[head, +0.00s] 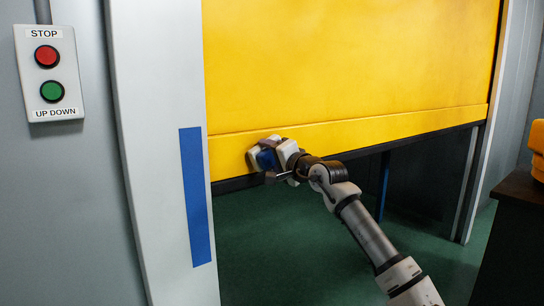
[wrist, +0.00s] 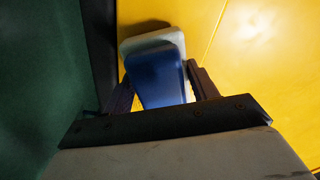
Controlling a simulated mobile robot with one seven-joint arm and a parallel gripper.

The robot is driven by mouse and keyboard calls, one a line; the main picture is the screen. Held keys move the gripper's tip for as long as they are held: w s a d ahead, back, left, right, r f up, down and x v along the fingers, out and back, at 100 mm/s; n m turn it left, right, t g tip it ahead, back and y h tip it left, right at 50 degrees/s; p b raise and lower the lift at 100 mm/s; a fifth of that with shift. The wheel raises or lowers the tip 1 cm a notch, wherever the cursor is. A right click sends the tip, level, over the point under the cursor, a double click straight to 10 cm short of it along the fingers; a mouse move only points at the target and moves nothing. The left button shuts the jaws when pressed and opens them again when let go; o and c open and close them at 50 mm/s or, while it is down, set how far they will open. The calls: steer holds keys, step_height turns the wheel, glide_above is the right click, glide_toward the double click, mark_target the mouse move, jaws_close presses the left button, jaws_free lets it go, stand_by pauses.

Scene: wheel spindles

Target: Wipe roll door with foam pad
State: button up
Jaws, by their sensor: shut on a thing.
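The yellow roll door (head: 350,60) is partly raised, with a dark strip along its bottom edge. It also fills the right side of the wrist view (wrist: 260,60). My gripper (head: 270,165) is at the lower left of the door. It is shut on the foam pad (head: 267,159), which has a blue part and a pale part. In the wrist view the pad (wrist: 157,76) sits between the two dark fingers, its pale side toward the door. The pad appears to be against or very close to the door; the contact line is hidden.
A white door frame (head: 160,90) with a blue strip (head: 195,195) stands left of the door. A control box (head: 50,72) with red and green buttons is on the left wall. A dark cabinet (head: 515,235) is at the right. Open green floor (head: 270,260) shows below the door.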

steer(key=shift+w+a, duration=0.3)
steer(key=shift+d, duration=0.1)
steer(key=shift+w+d+r+p, duration=0.1)
steer(key=shift+w+d+p, duration=0.35)
steer(key=shift+d+p, duration=0.15)
steer(key=shift+w+d+p, duration=0.4)
steer(key=shift+w+d, duration=0.25)
steer(key=shift+d, duration=0.35)
steer(key=shift+w+d+p, duration=1.3)
steer(key=shift+w+d, duration=0.65)
steer(key=shift+d, duration=0.5)
steer(key=shift+s+a+f+b, duration=0.1)
steer(key=shift+s+a+b, duration=0.8)
steer(key=shift+a+b, duration=0.5)
steer(key=shift+s+a+f+b, duration=0.1)
steer(key=shift+s+a+b, duration=0.95)
steer(key=shift+b, duration=0.5)
steer(key=shift+s+a+f+b, duration=0.1)
steer(key=shift+s+a+b, duration=0.7)
steer(key=shift+a+b, duration=0.65)
steer(key=shift+s+a+r+b, duration=0.15)
steer(key=shift+s+a+b, duration=0.15)
